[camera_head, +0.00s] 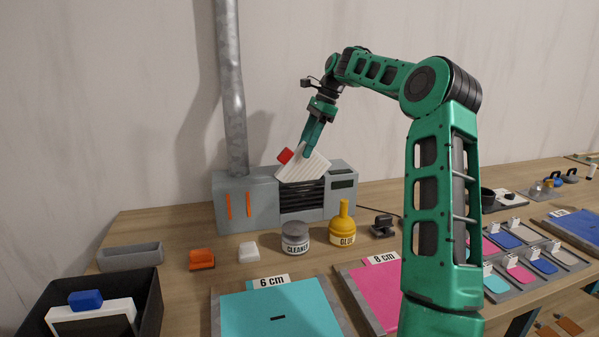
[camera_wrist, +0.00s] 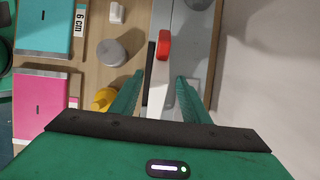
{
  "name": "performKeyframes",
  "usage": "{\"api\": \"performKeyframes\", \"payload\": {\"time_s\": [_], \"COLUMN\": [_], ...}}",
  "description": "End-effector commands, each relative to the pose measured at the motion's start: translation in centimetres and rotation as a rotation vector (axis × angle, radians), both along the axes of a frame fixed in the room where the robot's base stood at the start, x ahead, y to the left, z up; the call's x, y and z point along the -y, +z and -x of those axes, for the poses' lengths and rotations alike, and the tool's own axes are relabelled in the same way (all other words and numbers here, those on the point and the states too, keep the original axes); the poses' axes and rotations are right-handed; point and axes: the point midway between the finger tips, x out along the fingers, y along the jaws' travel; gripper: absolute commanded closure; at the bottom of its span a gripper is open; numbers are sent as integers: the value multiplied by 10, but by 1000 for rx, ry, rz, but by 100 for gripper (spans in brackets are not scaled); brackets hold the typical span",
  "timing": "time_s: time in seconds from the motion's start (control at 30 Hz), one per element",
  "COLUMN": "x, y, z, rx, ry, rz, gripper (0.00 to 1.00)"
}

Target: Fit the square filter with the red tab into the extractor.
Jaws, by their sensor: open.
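The white pleated square filter (camera_head: 304,167) with its red tab (camera_head: 285,155) is tilted at the upper front of the grey extractor (camera_head: 240,190), over the top of its dark slotted opening (camera_head: 302,199). Its lower corner overlaps the slots; I cannot tell whether it is seated in anything. My gripper (camera_head: 309,150) points down at the filter from above. In the wrist view my gripper (camera_wrist: 160,76) is open, with the filter's white edge (camera_wrist: 158,95) between the two fingers and the red tab (camera_wrist: 164,46) beyond them. Gaps show beside the fingers.
A grey cleaner jar (camera_head: 295,237), a yellow glue bottle (camera_head: 342,225), a white block (camera_head: 249,252) and an orange block (camera_head: 202,260) stand in front of the extractor. A black bin (camera_head: 150,290) holds a blue-tabbed filter (camera_head: 90,315). A metal duct (camera_head: 231,90) rises behind.

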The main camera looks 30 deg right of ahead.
Motion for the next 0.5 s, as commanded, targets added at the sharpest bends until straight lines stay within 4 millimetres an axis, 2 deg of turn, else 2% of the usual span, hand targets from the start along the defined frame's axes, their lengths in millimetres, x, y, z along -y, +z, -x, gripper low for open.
{"api": "performKeyframes", "payload": {"time_s": [0.23,0.5], "x": [-12,-15], "y": [-32,-39], "z": [-5,-6], "rx": [-4,-1], "ry": [2,-1], "rz": [-1,0], "gripper": [58,58]}}
